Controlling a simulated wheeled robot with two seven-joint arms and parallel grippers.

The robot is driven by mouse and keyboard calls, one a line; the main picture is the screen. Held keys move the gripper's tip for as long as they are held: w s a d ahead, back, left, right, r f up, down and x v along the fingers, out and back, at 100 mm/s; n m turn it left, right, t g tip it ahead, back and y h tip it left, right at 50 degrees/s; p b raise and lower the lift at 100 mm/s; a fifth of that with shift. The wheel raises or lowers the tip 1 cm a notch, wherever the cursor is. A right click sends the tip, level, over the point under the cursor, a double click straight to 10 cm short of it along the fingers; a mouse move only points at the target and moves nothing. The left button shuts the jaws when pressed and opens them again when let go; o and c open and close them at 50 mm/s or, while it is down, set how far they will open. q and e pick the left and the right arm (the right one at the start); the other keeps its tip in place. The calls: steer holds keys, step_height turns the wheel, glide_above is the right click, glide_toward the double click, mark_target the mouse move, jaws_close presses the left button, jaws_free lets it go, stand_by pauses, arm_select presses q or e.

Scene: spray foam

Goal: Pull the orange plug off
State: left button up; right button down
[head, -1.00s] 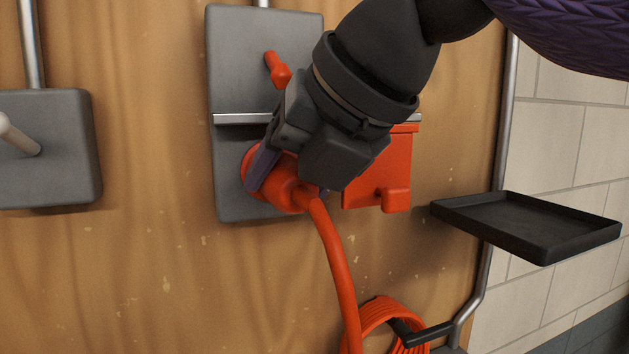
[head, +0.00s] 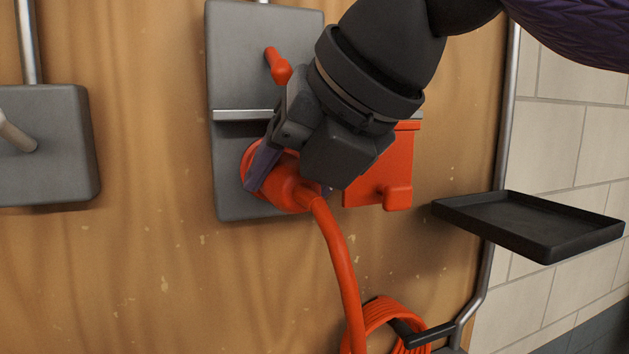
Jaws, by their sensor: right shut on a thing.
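The orange plug (head: 294,191) sits at the lower part of a grey wall box (head: 234,68), against an orange round socket rim on its face. An orange cable (head: 341,262) runs down from the plug. My right gripper (head: 290,181) comes in from the upper right and is shut on the plug, one purple finger on its left side and the other mostly hidden on its right. The gripper body hides part of the plug and box. My left gripper is not in view.
An orange lever (head: 278,67) sits on the box above a metal ledge. An orange bracket (head: 383,178) is right of the plug. A black tray (head: 535,228) juts out at right, above a coiled orange cable (head: 382,322). Another grey box (head: 62,150) is at left.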

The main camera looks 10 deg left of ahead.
mark_target(319, 206)
steer(key=shift+s+d, duration=0.15)
steer(key=shift+s, duration=0.05)
steer(key=shift+s+d, duration=0.15)
steer(key=shift+s, duration=0.05)
steer(key=shift+s+d+b, duration=0.35)
steer(key=shift+s+b, duration=0.25)
steer(key=shift+b, duration=0.4)
steer(key=shift+s+d+b, duration=0.6)
steer(key=shift+s+b, duration=0.05)
steer(key=shift+s, duration=0.25)
steer(key=shift+s+d+b, duration=0.6)
steer(key=shift+s, duration=0.25)
steer(key=shift+s+d+r, duration=0.1)
steer(key=shift+s+d, duration=0.05)
steer(key=shift+s, duration=0.05)
